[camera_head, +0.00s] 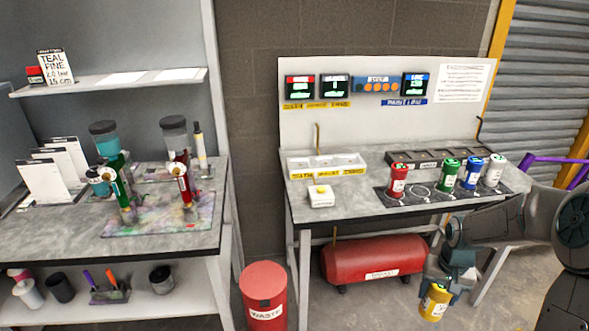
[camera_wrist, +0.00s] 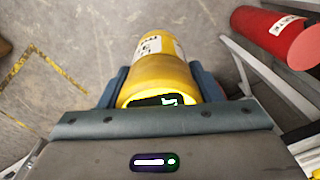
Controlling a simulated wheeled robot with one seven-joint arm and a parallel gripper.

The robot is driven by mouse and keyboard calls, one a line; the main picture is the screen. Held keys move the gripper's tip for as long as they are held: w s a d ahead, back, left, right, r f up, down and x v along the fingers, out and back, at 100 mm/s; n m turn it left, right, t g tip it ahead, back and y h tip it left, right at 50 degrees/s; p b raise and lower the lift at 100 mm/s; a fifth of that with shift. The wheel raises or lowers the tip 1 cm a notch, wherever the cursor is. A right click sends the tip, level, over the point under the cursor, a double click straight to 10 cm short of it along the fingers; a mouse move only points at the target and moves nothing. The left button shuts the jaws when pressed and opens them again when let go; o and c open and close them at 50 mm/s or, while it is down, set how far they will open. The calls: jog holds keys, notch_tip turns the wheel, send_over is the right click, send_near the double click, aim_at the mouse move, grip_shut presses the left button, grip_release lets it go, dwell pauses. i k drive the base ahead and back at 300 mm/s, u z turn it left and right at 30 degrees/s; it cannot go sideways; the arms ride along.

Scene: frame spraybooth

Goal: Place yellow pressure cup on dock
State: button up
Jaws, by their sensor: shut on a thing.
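The yellow pressure cup (camera_head: 434,302) hangs in my gripper (camera_head: 447,280), in front of the right table and below its top. In the wrist view the cup (camera_wrist: 160,75) lies between the two blue-grey fingers (camera_wrist: 160,88), which are shut on it. Its end near the palm shows a dark patch with a small lit green display. On the right table, a dark mat (camera_head: 377,192) holds red (camera_head: 397,181), green (camera_head: 449,174), blue (camera_head: 469,172) and white (camera_head: 493,171) cups. A bare ringed spot (camera_head: 420,189) shows between the red and green cups. I cannot tell which part is the dock.
A white tray (camera_head: 328,172) and a small white box with a yellow button (camera_head: 320,195) stand on the table's left part. A dark rack (camera_head: 412,158) stands behind the cups. A red tank (camera_head: 373,258) lies beneath. A red waste bin (camera_head: 264,291) stands left of the table.

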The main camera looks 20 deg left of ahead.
aim_at(300, 164)
jog(key=u, duration=0.55)
jog(key=i, duration=1)
jog(key=z, duration=0.05)
